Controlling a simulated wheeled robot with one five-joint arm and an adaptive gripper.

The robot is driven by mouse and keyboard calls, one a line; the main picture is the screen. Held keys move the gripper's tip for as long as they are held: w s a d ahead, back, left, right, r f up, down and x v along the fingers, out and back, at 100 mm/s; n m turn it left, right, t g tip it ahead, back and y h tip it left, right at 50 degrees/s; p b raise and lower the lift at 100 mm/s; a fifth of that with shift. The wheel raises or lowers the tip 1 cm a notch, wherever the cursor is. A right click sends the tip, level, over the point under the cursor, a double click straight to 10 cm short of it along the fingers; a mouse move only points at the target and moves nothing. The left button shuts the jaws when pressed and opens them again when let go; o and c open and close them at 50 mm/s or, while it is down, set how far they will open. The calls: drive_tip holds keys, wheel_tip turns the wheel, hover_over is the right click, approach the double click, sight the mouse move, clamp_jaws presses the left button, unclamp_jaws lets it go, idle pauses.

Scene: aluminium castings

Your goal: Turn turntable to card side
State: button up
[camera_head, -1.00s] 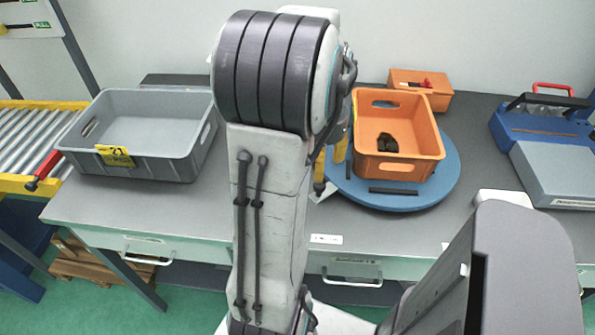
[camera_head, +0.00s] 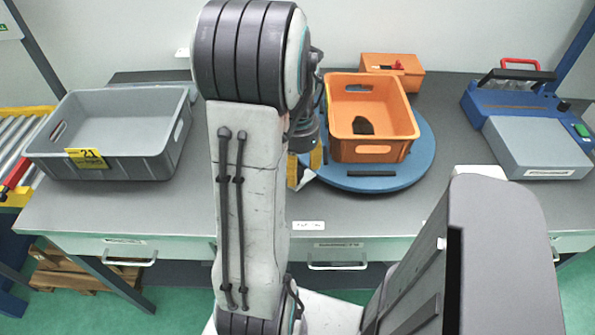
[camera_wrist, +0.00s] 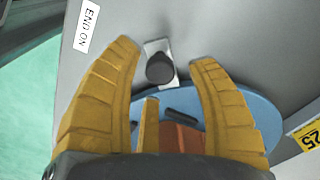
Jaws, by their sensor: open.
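The blue turntable (camera_head: 425,160) is a round disc on the table, right of my arm, with an orange crate (camera_head: 372,150) on it. A dark bar (camera_head: 372,174) lies along the disc's front edge; it also shows in the wrist view (camera_wrist: 182,118). My gripper (camera_wrist: 165,54) is open, its yellow fingers spread over the table by the disc. A black knob (camera_wrist: 159,69) on a pale plate lies between the fingertips in the wrist view; no contact shows. My arm partly hides the gripper in the head view.
The orange crate holds a dark part (camera_head: 363,126). A blue-grey machine (camera_head: 535,150) is at right. A label reading "END ON" (camera_wrist: 88,27) is on the table. The table front between grey crate and arm is clear.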

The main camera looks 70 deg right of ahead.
drive_tip(key=shift+f, duration=0.8)
clamp_jaws()
